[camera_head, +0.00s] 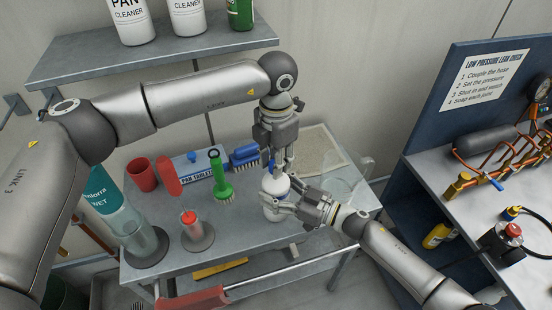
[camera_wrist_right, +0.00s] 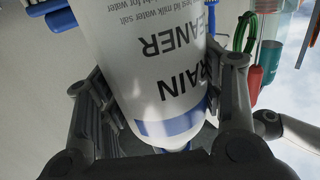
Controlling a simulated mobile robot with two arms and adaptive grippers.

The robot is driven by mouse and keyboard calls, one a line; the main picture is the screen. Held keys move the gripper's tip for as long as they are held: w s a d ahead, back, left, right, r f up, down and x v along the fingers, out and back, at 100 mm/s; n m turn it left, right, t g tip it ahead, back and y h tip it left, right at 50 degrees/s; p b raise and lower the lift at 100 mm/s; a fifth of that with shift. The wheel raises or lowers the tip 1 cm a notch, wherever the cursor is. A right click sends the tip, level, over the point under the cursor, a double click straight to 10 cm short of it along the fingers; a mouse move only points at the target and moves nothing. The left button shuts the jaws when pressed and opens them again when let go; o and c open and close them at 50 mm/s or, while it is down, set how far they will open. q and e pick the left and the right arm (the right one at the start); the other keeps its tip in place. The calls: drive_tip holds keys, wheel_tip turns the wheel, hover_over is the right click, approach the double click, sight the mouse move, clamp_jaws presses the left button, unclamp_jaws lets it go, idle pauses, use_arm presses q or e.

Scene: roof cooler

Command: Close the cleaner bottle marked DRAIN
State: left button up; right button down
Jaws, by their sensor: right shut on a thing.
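The white cleaner bottle (camera_head: 274,187) stands upright on the grey table. In the right wrist view its label (camera_wrist_right: 178,88) reads DRAIN CLEANER upside down, with a blue band near the shoulder. My right gripper (camera_head: 284,207) comes from the right and is shut around the bottle's body, one finger on each side. My left gripper (camera_head: 278,166) points down right over the bottle's top. Its fingers hide the neck. A bit of blue shows beside them; I cannot tell whether it is a cap or whether the fingers hold it.
Left on the table are a green brush (camera_head: 221,180), a blue brush (camera_head: 245,155), a red cup (camera_head: 142,174), a tablets box (camera_head: 196,164) and a red-handled plunger or brush in a holder (camera_head: 196,236). A shelf (camera_head: 150,48) with bottles hangs above. A copper-pipe bench (camera_head: 490,200) stands right.

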use_arm(q)
clamp_jaws()
drive_tip(key=o, duration=1)
unclamp_jaws()
wheel_tip(320, 180, up, 12)
use_arm(e)
drive_tip(key=shift+c, duration=1.6)
unclamp_jaws()
